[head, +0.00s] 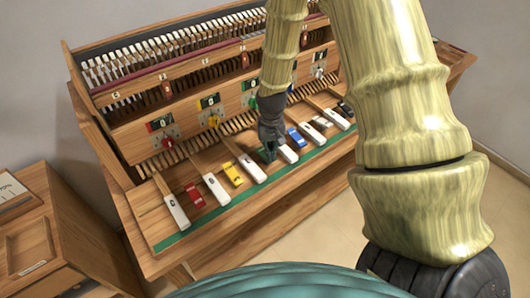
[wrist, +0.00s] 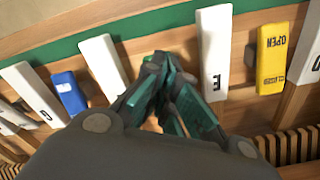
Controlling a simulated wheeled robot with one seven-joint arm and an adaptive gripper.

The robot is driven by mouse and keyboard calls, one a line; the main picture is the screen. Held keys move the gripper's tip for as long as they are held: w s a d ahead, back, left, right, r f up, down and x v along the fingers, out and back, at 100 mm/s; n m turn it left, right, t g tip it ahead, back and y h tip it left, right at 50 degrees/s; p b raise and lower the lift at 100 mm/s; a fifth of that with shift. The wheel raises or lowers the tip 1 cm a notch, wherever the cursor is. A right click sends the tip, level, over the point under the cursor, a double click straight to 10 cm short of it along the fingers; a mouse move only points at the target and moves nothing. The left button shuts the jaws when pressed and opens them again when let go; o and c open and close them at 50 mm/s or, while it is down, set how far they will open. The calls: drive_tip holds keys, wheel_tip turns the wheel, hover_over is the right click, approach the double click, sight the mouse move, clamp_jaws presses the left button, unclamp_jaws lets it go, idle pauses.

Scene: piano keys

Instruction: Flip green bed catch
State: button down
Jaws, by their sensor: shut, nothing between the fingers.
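My gripper (head: 268,154) is shut and points down at the row of keys, between two white keys. Coloured catches alternate with the white keys, and the place between these two is covered by the fingers. I cannot tell a green catch apart from the teal fingers there. A green knob (head: 252,102) also shows on the upright panel behind my gripper, partly hidden by my arm.
A red catch (head: 194,196) is farther left. A green strip (head: 172,241) runs along the front edge. A wooden cabinet (head: 80,225) stands at left.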

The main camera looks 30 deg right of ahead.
drive_tip(key=shift+f, duration=0.45)
idle(0.4)
drive_tip(key=shift+r, duration=0.1)
drive_tip(key=shift+r+p, duration=2.6)
drive_tip(key=shift+r, duration=0.85)
drive_tip(key=shift+f, duration=0.1)
